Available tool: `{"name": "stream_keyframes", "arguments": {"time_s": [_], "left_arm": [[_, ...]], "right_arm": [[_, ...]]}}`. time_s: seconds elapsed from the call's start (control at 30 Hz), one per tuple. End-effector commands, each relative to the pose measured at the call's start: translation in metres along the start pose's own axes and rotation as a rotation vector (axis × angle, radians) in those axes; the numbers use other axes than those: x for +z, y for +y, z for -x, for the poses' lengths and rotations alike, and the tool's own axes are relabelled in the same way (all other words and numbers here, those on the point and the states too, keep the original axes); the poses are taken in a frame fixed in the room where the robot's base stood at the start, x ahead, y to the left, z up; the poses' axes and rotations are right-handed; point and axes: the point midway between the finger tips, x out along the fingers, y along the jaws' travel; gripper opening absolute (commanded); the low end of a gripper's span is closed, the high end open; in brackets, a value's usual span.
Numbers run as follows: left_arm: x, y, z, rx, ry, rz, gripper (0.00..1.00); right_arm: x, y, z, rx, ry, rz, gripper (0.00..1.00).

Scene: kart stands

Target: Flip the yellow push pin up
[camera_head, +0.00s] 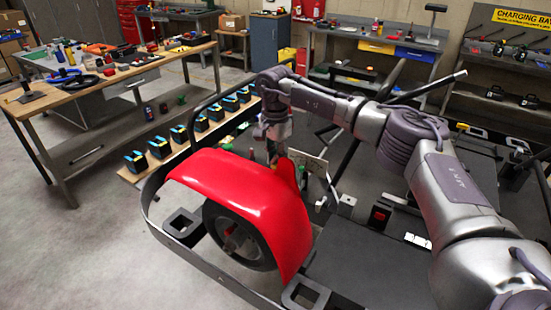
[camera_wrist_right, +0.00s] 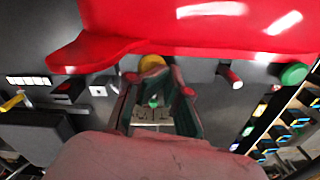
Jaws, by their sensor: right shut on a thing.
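The yellow push pin (camera_wrist_right: 151,63) shows in the right wrist view as a round yellow head close under the edge of the red fender. My right gripper (camera_wrist_right: 158,82) reaches it with its fingertips and is shut on it. In the head view my right gripper (camera_head: 272,152) points down just behind the red fender (camera_head: 243,192). There the fender and the fingers mostly hide the pin, and I cannot tell its tilt. My left gripper is in neither view.
The fender covers a wheel (camera_head: 238,240) on the dark kart frame. A green knob (camera_wrist_right: 294,73) and a red-and-white part (camera_wrist_right: 230,75) lie close to the right gripper. A low shelf with several battery boxes (camera_head: 160,143) stands behind. Clear floor lies at left.

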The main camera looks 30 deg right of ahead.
Motion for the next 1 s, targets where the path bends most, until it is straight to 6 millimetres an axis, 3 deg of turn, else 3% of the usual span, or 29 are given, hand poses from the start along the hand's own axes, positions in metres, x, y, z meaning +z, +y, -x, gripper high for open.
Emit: {"name": "stream_keyframes", "arguments": {"time_s": [0.07, 0.27, 0.5, 0.53, 0.77, 1.0], "left_arm": [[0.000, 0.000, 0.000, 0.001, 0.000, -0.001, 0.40], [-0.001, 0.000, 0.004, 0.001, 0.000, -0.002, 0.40], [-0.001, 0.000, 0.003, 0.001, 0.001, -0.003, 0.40], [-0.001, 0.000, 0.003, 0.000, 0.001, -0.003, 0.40], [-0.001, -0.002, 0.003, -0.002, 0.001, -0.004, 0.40], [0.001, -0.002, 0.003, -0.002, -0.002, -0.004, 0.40]], "right_arm": [[0.000, 0.006, -0.006, 0.025, -0.001, 0.000, 0.00], [-0.001, 0.005, 0.010, 0.024, -0.001, 0.000, 0.00], [-0.001, 0.005, 0.010, 0.024, -0.001, -0.001, 0.00], [-0.001, 0.005, 0.010, 0.025, -0.001, -0.001, 0.17], [-0.001, 0.004, 0.011, 0.019, 0.000, -0.002, 0.55], [-0.001, 0.003, 0.012, 0.015, 0.000, 0.000, 0.57]]}}
